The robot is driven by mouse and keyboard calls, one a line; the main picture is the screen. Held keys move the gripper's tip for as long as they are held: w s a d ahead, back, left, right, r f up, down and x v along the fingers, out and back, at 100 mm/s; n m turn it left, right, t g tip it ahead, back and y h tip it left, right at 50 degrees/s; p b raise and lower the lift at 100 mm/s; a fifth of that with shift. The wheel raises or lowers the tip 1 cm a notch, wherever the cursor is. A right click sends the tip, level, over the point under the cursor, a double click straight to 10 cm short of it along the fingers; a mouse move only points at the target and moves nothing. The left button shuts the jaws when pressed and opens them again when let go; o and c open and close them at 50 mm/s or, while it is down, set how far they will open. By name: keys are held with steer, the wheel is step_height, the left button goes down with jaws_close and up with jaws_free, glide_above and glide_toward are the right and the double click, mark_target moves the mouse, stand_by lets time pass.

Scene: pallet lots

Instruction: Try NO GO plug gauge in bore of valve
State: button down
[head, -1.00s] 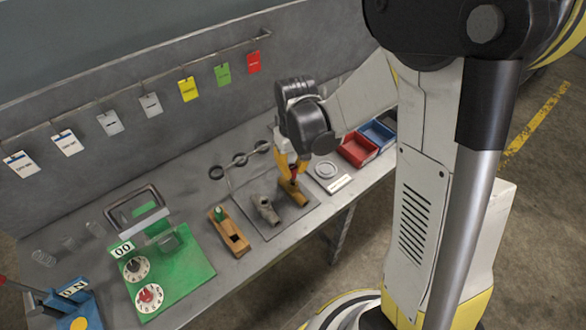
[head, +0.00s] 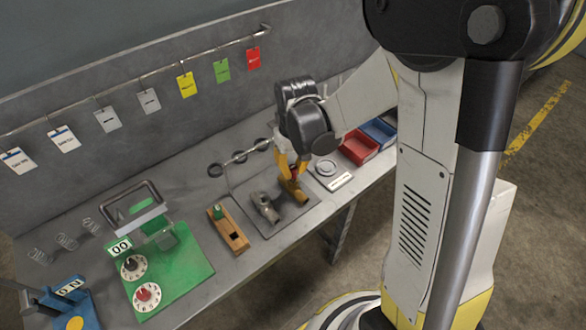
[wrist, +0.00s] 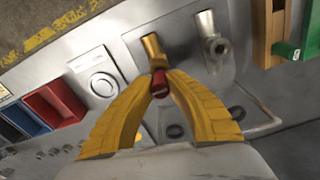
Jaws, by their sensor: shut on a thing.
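My gripper (wrist: 159,80) has its yellow fingers shut on a red plug gauge (wrist: 159,87). In the head view my gripper (head: 292,172) is over the brass-coloured valve (head: 296,193), the right one of two on a grey plate. In the wrist view the brass valve (wrist: 152,50) lies just beyond the gauge's tip. The gauge is at or very close to the valve's near end; I cannot tell whether its tip is inside the bore. A greyer valve (head: 265,207) lies beside it. A wooden block (head: 229,230) holds a green-handled piece.
A white plate with a round disc (head: 327,169) and red (head: 359,148) and blue (head: 379,132) bins stand right of the valves. Dark rings (head: 239,157) lie behind. A green board with dials (head: 168,272) stands left. Tags hang on a rail along the wall.

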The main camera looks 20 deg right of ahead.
mark_target(293, 166)
stand_by(0.4)
steer(key=shift+r+p, duration=1.95)
steer(key=shift+r, duration=0.65)
steer(key=shift+d, duration=0.1)
